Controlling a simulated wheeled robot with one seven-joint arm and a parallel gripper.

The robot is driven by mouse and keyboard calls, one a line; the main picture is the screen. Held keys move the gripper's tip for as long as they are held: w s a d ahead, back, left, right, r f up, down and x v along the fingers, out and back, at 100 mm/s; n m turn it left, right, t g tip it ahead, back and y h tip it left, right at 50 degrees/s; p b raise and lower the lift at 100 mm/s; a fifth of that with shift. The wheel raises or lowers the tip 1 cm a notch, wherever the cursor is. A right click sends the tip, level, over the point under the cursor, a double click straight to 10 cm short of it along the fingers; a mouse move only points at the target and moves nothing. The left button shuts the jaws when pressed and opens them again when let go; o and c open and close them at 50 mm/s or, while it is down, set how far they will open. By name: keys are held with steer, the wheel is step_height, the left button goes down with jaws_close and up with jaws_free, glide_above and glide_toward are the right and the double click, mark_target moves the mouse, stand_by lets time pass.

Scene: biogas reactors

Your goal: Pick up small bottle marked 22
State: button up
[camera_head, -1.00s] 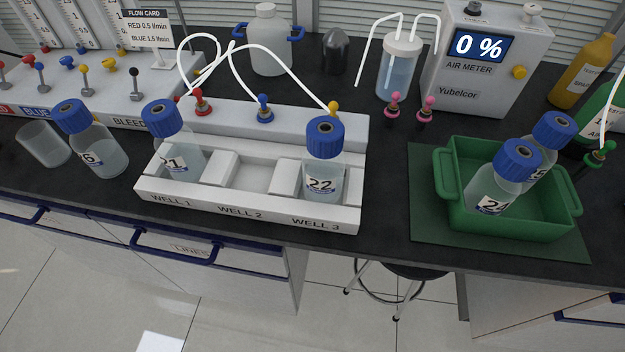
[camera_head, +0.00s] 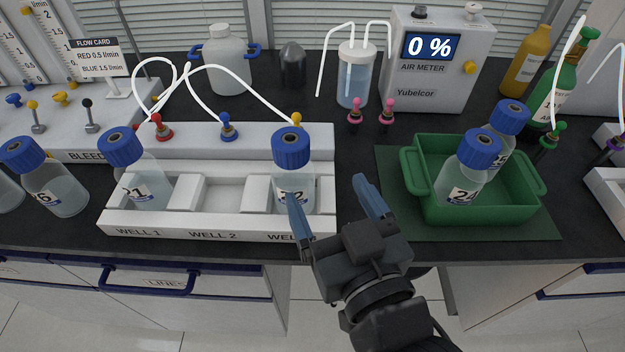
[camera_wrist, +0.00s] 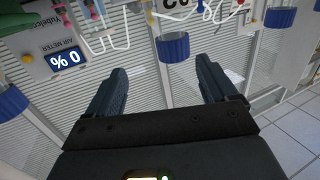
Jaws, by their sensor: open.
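Small bottle 22 (camera_head: 293,180), clear with a blue cap, stands upright in Well 3 of the white rack (camera_head: 160,222). My gripper (camera_head: 330,192) is open and empty at the front right of this bottle. Its left finger overlaps the bottle's label in the head view; whether they touch I cannot tell. In the wrist view, which is upside down, the bottle's blue cap (camera_wrist: 173,46) and part of its label show beyond and between the open fingers (camera_wrist: 162,72).
Bottle 21 (camera_head: 140,180) stands in Well 1; Well 2 is empty. White tubes arch behind the rack. A green tray (camera_head: 490,213) with two capped bottles is right of my gripper. The air meter (camera_head: 437,75) stands behind. Bottle 26 (camera_head: 55,188) is at left.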

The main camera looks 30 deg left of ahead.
mark_target(298, 159)
steer(key=shift+g, duration=0.3)
steer(key=a, duration=0.2)
steer(key=w+a+r, duration=0.1)
steer(key=a, duration=0.1)
steer(key=p+x, duration=0.1)
steer(key=x, duration=0.4)
steer(key=shift+w+a+f+p, duration=0.1)
steer(key=shift+a+f+p, duration=0.05)
steer(key=shift+a+p, duration=0.15)
steer(key=shift+d, duration=0.1)
jaws_close()
